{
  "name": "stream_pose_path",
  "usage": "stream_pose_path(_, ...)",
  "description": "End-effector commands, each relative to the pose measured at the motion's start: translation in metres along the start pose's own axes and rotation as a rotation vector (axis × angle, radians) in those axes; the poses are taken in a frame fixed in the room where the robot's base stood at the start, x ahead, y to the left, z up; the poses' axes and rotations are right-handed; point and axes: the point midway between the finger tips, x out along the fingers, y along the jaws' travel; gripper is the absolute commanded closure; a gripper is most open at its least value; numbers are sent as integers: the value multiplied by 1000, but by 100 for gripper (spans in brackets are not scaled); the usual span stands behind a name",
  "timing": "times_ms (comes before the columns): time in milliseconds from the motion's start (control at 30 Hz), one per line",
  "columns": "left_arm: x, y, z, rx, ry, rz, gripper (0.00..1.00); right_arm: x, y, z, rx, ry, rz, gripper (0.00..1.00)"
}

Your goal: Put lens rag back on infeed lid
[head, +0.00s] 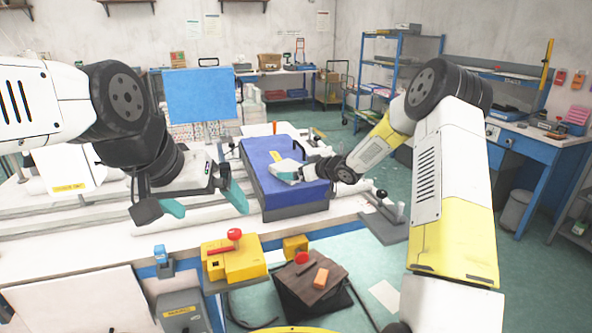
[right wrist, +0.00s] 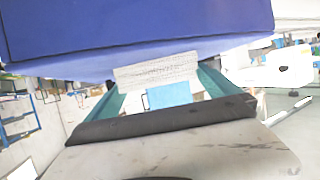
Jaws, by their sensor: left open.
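The blue lid (head: 262,178), likely the infeed lid, tops a long dark-based unit in the middle of the head view. It fills the top of the right wrist view (right wrist: 140,28). My right gripper (head: 284,173) is over the lid. I cannot make out a lens rag for certain. My left gripper (head: 208,203) is open and empty, left of the lid.
A yellow block with a red knob (head: 234,260) stands at the front. A lever with a black knob (head: 388,205) stands right of the lid. A blue upright board (head: 200,95) stands behind.

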Motion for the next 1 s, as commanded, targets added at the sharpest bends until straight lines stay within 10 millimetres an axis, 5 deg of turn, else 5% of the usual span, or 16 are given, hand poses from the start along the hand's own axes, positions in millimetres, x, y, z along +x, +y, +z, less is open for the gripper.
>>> stream_pose_path(300,0,0,0,0,0,0,0,-6,0,-15,-5,3,1,0)
stream_pose_path(700,0,0,0,0,0,0,0,-93,1,-12,-2,0,3,0)
stream_pose_path(1000,0,0,0,0,0,0,0,-126,1,-14,-4,-4,12,0)
